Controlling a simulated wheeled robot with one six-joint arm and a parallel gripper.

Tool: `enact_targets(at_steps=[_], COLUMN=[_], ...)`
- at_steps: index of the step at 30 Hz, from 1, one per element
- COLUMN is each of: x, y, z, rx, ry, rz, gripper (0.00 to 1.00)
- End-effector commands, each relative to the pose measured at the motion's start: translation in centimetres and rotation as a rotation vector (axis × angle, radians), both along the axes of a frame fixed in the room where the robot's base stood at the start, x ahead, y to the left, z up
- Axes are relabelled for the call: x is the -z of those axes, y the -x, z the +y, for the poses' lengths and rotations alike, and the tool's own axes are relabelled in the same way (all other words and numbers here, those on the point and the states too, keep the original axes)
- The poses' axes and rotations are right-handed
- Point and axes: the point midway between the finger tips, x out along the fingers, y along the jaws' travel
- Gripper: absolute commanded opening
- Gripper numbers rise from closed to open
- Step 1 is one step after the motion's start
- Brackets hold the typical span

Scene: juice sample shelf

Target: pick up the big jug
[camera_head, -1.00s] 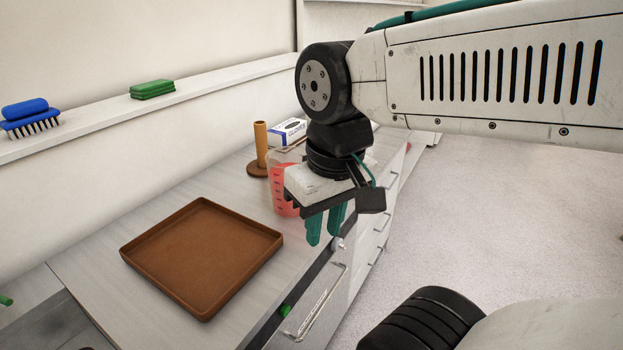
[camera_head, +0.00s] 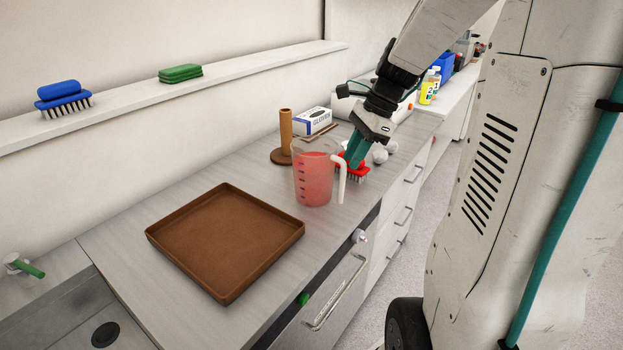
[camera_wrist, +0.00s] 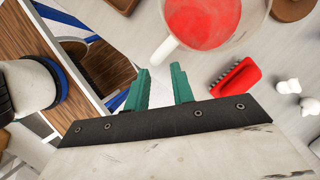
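The big jug (camera_head: 313,180) is a clear measuring jug with red liquid. It stands upright on the counter, right of the brown tray, with its pale handle (camera_head: 341,180) toward the right. In the wrist view the jug (camera_wrist: 205,22) is at the top, and its handle (camera_wrist: 164,50) points down toward the fingers. My gripper (camera_head: 356,150) has teal fingers and tilts down beside the jug's right side, near the handle. In the wrist view my gripper (camera_wrist: 162,84) is open, with nothing between its fingers. The handle is just beyond the fingertips, apart from them.
A red brush (camera_head: 355,172) lies right behind the handle, also seen in the wrist view (camera_wrist: 236,78). White rounded items (camera_head: 381,154) are farther right. A wooden post (camera_head: 286,135) and a glove box (camera_head: 313,120) stand behind. The brown tray (camera_head: 232,288) is empty. The counter's front edge is close.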

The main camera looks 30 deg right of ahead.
Motion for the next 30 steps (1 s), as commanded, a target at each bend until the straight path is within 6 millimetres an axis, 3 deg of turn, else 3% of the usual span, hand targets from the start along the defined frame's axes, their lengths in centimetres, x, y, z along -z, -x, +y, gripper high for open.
enact_targets(at_steps=[12, 20, 23, 30], x=[5.0, 5.2, 5.2, 5.2], y=[-0.5, -0.6, -0.6, -0.6], z=[2.2, 2.3, 2.3, 2.3], rx=[-0.005, -0.005, -0.005, -0.005], ry=[0.001, 0.001, 0.001, 0.001], rz=[0.002, -0.001, -0.001, -0.001], gripper=[0.24, 0.24, 0.02, 0.0])
